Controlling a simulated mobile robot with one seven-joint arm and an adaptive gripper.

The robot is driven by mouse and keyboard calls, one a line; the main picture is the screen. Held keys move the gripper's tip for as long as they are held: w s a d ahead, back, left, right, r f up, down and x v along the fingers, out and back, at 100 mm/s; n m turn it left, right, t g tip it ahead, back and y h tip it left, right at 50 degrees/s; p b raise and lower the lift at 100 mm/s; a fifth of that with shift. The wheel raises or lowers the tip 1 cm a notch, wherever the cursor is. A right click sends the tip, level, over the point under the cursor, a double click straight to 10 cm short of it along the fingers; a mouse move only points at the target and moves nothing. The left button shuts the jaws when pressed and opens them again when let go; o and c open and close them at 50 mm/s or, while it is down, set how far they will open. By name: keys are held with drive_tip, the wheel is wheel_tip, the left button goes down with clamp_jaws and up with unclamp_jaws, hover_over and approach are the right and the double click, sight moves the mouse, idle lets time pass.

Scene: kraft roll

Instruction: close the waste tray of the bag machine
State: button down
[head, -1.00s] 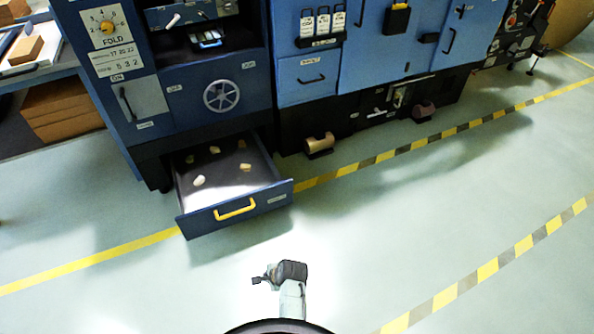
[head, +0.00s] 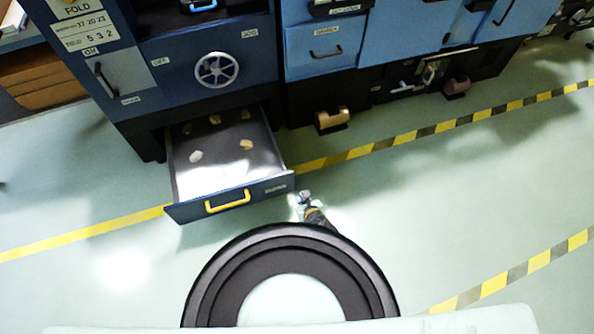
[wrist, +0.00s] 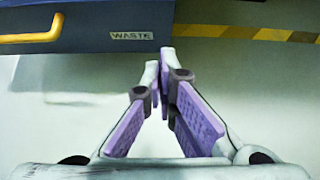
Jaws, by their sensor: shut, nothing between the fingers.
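The waste tray (head: 228,188) is a dark blue drawer pulled out low from the bag machine (head: 205,75), with several small scraps lying inside. Its front has a yellow handle (head: 228,201). In the wrist view the tray front (wrist: 100,22) shows at the top, with the handle (wrist: 32,35) at upper left and a WASTE label (wrist: 132,35). My gripper (head: 303,197) is just off the right end of the tray front, low over the floor. In the wrist view my gripper (wrist: 158,68) has its purple-padded fingers shut and empty, tips near the lower edge by the label. Contact cannot be told.
A yellow and black floor stripe (head: 400,140) runs right from the tray, and a yellow line (head: 90,231) runs left. The floor in front is clear. Brown stacks (head: 40,85) stand at far left.

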drive_tip(key=b, duration=1.1)
approach(289, 178)
drive_tip(key=x, duration=0.5)
drive_tip(key=shift+f, duration=0.15)
